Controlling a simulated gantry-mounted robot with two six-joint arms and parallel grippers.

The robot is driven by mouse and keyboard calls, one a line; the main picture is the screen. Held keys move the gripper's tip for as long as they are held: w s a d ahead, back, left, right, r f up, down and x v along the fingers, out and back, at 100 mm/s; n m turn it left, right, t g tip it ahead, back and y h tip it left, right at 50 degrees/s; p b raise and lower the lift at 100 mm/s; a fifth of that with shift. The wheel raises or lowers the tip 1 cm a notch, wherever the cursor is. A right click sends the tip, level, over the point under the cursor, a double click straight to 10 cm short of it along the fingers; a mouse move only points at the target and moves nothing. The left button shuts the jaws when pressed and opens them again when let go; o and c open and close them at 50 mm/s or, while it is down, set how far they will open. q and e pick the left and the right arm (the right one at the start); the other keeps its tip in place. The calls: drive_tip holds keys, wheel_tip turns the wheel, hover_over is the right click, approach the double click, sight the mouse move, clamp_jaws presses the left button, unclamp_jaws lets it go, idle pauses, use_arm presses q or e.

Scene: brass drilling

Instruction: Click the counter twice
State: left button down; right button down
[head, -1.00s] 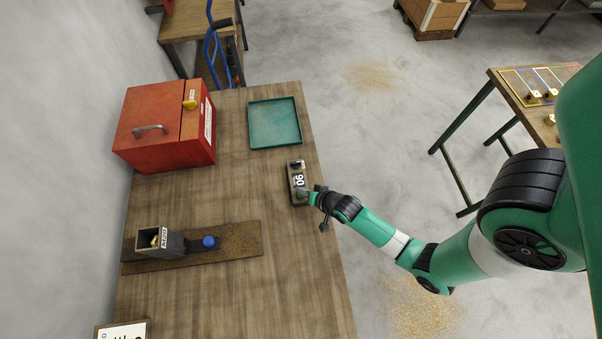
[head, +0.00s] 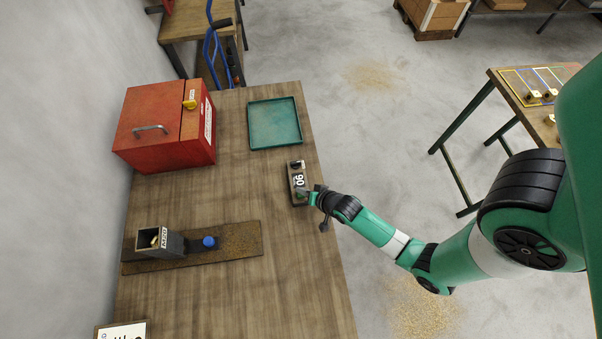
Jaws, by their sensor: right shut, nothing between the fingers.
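The counter (head: 298,178) is a small dark box with white digits that look like 06 or 90, near the right edge of the wooden table (head: 240,300). My right gripper (head: 306,194) is shut and empty. Its fingertips are at the near end of the counter and overlap it in the picture; I cannot tell whether they touch it. My left gripper is not in view.
A green tray (head: 274,146) lies behind the counter. A red box (head: 150,145) with a handle stands at the back left. A grey bin (head: 174,246) and a blue knob (head: 209,242) sit on a brown board (head: 240,240). The front middle of the table is clear.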

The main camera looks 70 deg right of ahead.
idle(0.3)
drive_tip(key=shift+f+b, duration=0.3)
drive_tip(key=shift+f, duration=0.1)
drive_tip(key=shift+f+b, duration=0.5)
drive_tip(key=shift+f, duration=0.1)
idle(0.6)
drive_tip(key=shift+r+p, duration=1.05)
drive_tip(key=shift+p, duration=0.05)
wheel_tip(320, 180, up, 5)
drive_tip(key=p, duration=0.5)
drive_tip(key=shift+r, duration=0.1)
